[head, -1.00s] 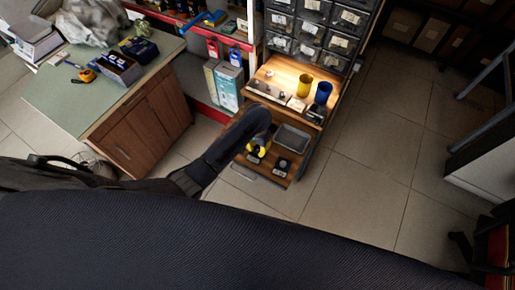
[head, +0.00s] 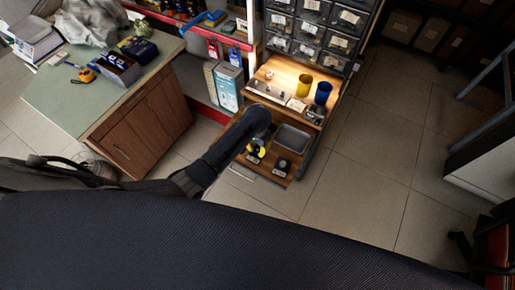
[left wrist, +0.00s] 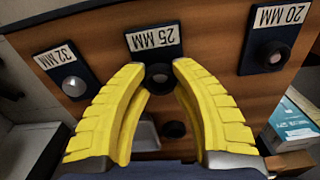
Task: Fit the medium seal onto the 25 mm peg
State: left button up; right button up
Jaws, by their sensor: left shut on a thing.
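My left gripper (left wrist: 158,70) has yellow fingers closed in on a dark ring-like piece, seemingly the medium seal (left wrist: 158,79), at the 25 MM plate (left wrist: 131,48). The seal is at the peg there; whether it is around the peg or just above it I cannot tell. In the head view my left gripper (head: 257,150) is low over the lower wooden board, its tips partly hidden by my arm. My right gripper is in neither view.
The 32 MM plate (left wrist: 66,68) with a shiny peg and the 20 MM plate (left wrist: 270,42) flank the middle plate. A black round piece (left wrist: 174,129) lies on the board. A grey tray (head: 294,134), yellow cup (head: 304,85) and blue cup (head: 322,94) stand nearby.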

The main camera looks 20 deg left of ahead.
pick_arm(q)
jog(key=shift+f, duration=0.5)
jog(key=o, duration=0.5)
jog(key=shift+r, duration=0.1)
notch_tip(320, 180, up, 11)
dwell(1.2)
dwell(0.4)
jog(key=shift+s, duration=0.15)
